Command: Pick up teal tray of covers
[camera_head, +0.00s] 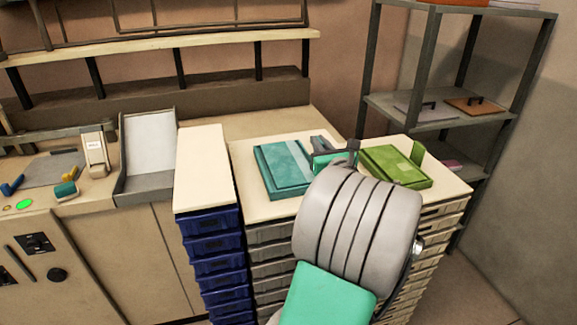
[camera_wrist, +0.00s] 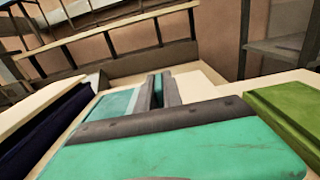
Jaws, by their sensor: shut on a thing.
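The teal tray (camera_head: 272,180) lies on the cream top of the drawer unit, with a paler teal layer of covers on its right part. In the wrist view, part of the tray (camera_wrist: 112,105) shows at the left of my fingers. My gripper (camera_head: 320,144) is at the tray's right side. In the wrist view, my gripper (camera_wrist: 158,82) has both dark fingers closed on a thin upright teal tab of the tray. My wrist hides the tray's near right part. I cannot tell whether the tray is clear of the surface.
A green tray (camera_head: 395,168) with an upright tab stands just right of my gripper. A blue drawer stack (camera_head: 217,262) is at the left, beside a grey sloped holder (camera_head: 148,155). A metal shelf rack (camera_head: 415,115) stands behind at the right.

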